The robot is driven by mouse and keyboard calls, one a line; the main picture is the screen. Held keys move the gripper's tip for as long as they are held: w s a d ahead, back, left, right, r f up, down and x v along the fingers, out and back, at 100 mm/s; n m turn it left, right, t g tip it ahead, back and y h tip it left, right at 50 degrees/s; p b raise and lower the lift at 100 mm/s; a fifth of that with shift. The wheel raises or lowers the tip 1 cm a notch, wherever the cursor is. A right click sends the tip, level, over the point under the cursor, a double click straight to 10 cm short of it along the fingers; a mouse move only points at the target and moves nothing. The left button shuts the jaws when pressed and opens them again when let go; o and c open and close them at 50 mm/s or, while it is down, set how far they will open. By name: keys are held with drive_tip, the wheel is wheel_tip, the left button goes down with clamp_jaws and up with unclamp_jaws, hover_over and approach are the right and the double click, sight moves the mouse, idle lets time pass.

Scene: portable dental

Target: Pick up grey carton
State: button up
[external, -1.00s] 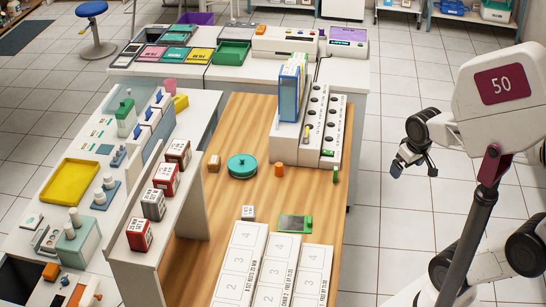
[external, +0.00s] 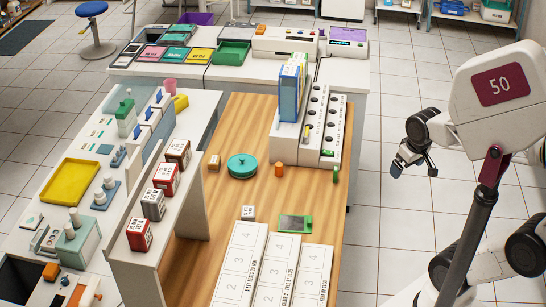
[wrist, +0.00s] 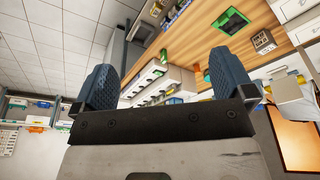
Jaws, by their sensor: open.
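The grey carton (external: 153,204) stands on the raised white shelf at the left of the wooden table. It is in a row of cartons, between a red carton (external: 166,178) behind it and another red carton (external: 139,234) in front. My gripper (external: 414,168) is open and empty, over the floor to the right of the table, far from the grey carton. In the wrist view my gripper's two blue fingers (wrist: 167,82) are spread wide with nothing between them. I cannot make out the grey carton in the wrist view.
A brown carton (external: 178,152) stands at the far end of the row.

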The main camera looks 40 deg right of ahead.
drive_tip(key=shift+c, duration=0.4)
drive_tip(key=m+t+y, duration=0.3)
drive_tip(key=m+y, duration=0.9)
drive_tip(key=m, duration=0.6)
hover_over(253, 211)
drive_tip(key=s+d, duration=0.7)
wheel_tip(253, 211, down, 15)
drive_tip(key=w+a+f+m, duration=0.1)
drive_tip(key=f+m, duration=0.1)
drive_tip(key=f, duration=0.1)
drive_tip(key=w+a+f+m+t, duration=0.1)
drive_tip(key=w+f+m, duration=0.1)
drive_tip(key=f, duration=0.1)
drive_tip(key=w+a+f+m+t, duration=0.1)
drive_tip(key=f+m, duration=0.1)
drive_tip(key=f, duration=0.1)
drive_tip(key=shift+w+a+m+h, duration=0.2)
drive_tip(key=shift+m+h, duration=0.1)
drive_tip(key=shift+m, duration=0.1)
drive_tip(key=shift+f, duration=0.1)
